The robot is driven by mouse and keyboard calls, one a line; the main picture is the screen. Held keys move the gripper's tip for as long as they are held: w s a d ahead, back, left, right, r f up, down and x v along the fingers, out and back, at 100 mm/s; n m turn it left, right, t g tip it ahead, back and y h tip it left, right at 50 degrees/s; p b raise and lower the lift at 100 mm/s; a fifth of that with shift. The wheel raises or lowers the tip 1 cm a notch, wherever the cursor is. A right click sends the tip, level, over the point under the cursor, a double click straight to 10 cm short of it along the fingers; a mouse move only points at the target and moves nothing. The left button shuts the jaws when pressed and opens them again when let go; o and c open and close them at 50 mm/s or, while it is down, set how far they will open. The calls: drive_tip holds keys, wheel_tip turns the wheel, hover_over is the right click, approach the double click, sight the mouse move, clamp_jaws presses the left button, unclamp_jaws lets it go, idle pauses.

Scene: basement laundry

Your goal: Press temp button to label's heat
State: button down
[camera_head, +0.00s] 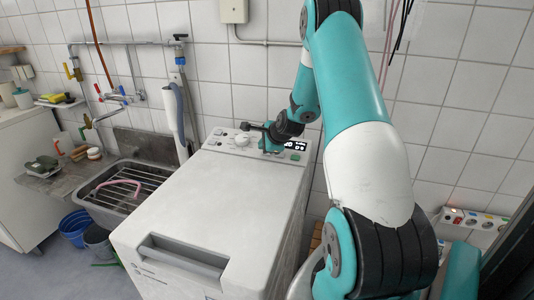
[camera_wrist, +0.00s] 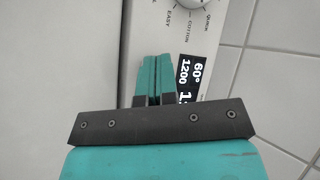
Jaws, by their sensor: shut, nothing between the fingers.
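The white top-loading washing machine (camera_head: 190,215) has its control panel along the back edge. The panel has a round white dial (camera_head: 242,139), also in the wrist view (camera_wrist: 197,3), and a dark display (camera_head: 295,145). In the wrist view the display (camera_wrist: 187,74) reads 60° and 1200, with a third line partly covered. My gripper (camera_head: 264,150) is over the panel between dial and display. Its teal fingers are together and empty in the wrist view (camera_wrist: 153,57). I cannot tell whether the tips touch the panel. No temp button is discernible; no garment label is recognisable.
A metal sink (camera_head: 115,192) with a rack and a pink hose stands left of the machine. Blue and dark buckets (camera_head: 75,228) are on the floor below it. A tiled wall (camera_head: 460,85) is close behind the panel. A power strip (camera_head: 473,219) is at right.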

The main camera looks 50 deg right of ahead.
idle(0.7)
drive_tip(key=shift+d+f, duration=0.1)
drive_tip(key=shift+f, duration=0.35)
drive_tip(key=shift+f+b, duration=0.35)
drive_tip(key=shift+b, duration=0.1)
idle(0.3)
idle(0.3)
drive_tip(key=shift+r+p, duration=0.6)
drive_tip(key=shift+r, duration=0.15)
drive_tip(key=r+p, duration=0.1)
drive_tip(key=a+r+p, duration=0.1)
drive_tip(key=r, duration=0.1)
drive_tip(key=r+p, duration=0.1)
drive_tip(key=r, duration=0.1)
drive_tip(key=shift+s+a+p, duration=0.3)
drive_tip(key=shift+p, duration=0.1)
idle(0.6)
